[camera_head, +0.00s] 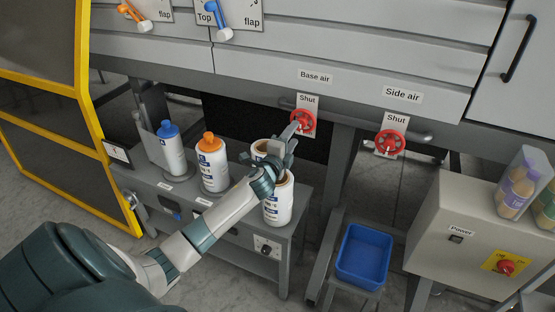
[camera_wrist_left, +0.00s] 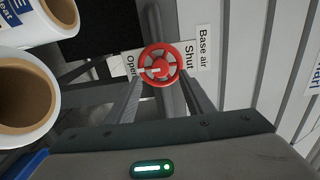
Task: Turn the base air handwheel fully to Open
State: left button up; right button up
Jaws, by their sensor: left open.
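The base air handwheel (camera_head: 302,121) is a small red wheel below the "Base air" label (camera_head: 315,76), with a "Shut" plate (camera_head: 308,99) behind it. In the left wrist view the handwheel (camera_wrist_left: 160,65) lies just beyond my fingertips, between "Open" and "Shut" markings. My left gripper (camera_head: 291,131) is open, its fingers reaching toward the wheel from the lower left. In the left wrist view its two fingers (camera_wrist_left: 160,88) stand on either side of the wheel's lower part. I cannot tell whether they touch it. My right gripper is not in view.
The similar side air handwheel (camera_head: 389,143) is to the right. A blue bin (camera_head: 364,255) and power box (camera_head: 466,226) stand right.

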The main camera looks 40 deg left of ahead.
pick_arm(q)
jog(key=b+v, duration=0.2)
jog(key=v, duration=1)
jog(key=shift+b, duration=0.3)
